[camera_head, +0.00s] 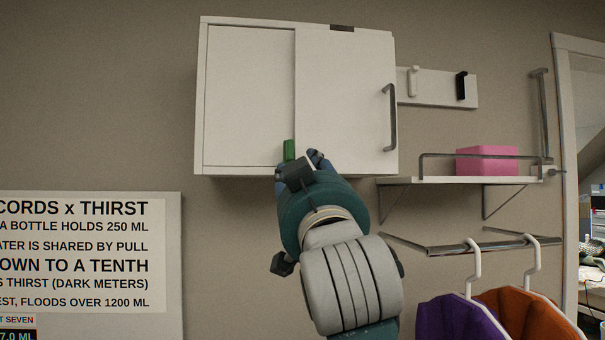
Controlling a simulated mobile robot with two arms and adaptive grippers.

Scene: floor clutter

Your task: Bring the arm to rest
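One arm of mine comes up from the bottom, right of centre, and leans left; I take it to be my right arm. Its gripper (298,164) is at the lower edge of the white wall cabinet (245,100), seen from behind. A small upright green thing (289,150) shows just beyond the fingers, in front of the cabinet. The hand hides its lower part, so I cannot tell whether the fingers hold it. The finger gap is mostly hidden too. My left gripper is not in view.
A grey handle (392,117) sticks out at the cabinet's right. To the right are a hook board (437,87), a shelf with a pink box (487,160), and a rail (460,247) with purple and orange garments on hangers. A printed sign (80,255) is at lower left.

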